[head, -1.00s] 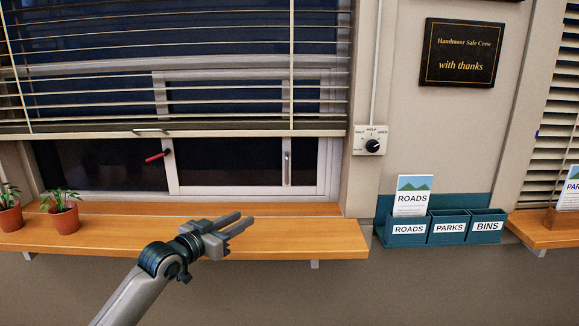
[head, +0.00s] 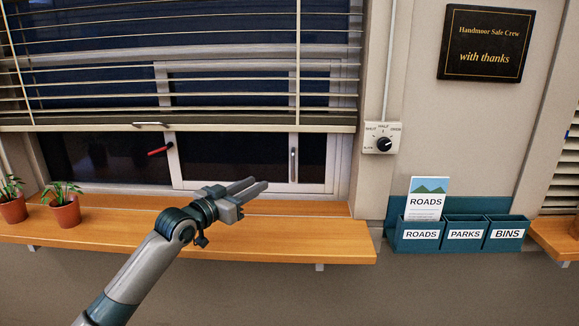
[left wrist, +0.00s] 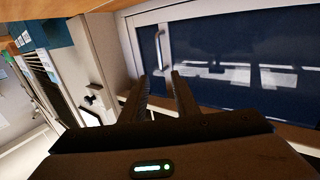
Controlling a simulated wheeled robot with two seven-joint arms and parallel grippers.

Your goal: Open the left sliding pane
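The window behind the sill has dark panes in a pale frame, its upper part behind a blind. A dark pane (head: 235,160) lies between two pale uprights, with a slim upright silver handle (head: 293,165) on the right one. A red lever (head: 160,150) sits at the left upright. The window looks closed, though I cannot tell the panes apart surely. My left gripper (head: 262,184) is open and empty, in front of the window's lower frame, left of and below the silver handle. The left wrist view shows two parted fingers (left wrist: 160,88) and the handle (left wrist: 161,46) beyond them, apart.
The blind's bottom rail (head: 200,127) hangs above the handle. A wooden sill (head: 300,240) runs below, with potted plants (head: 66,212) at left. A wall knob (head: 384,144) and a teal leaflet holder (head: 465,212) are at right. The sill's right part is clear.

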